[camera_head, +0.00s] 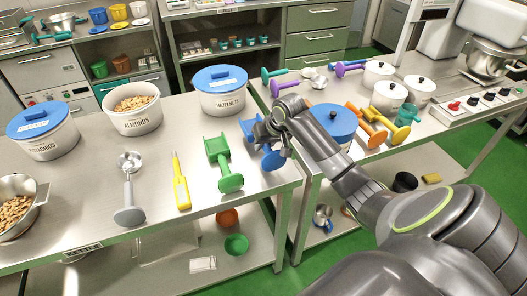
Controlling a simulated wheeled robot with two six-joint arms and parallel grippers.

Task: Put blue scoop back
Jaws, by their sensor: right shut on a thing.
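The blue scoop (271,160) is at the right end of the near steel table, beside the green scoop. My right gripper (268,135) is shut on it, coming in from the right. The gripper covers the middle of the scoop. Blue parts show to the left of the gripper and below it. I cannot tell whether the scoop touches the table. My left gripper is not in view.
A green scoop (226,168), a yellow tool (181,182) and a grey scoop (129,191) lie left of the blue scoop. Behind stand the hazelnut tub (221,99) and almond tub (134,121). The right-hand table holds a blue-lidded pot (334,121) and several coloured scoops.

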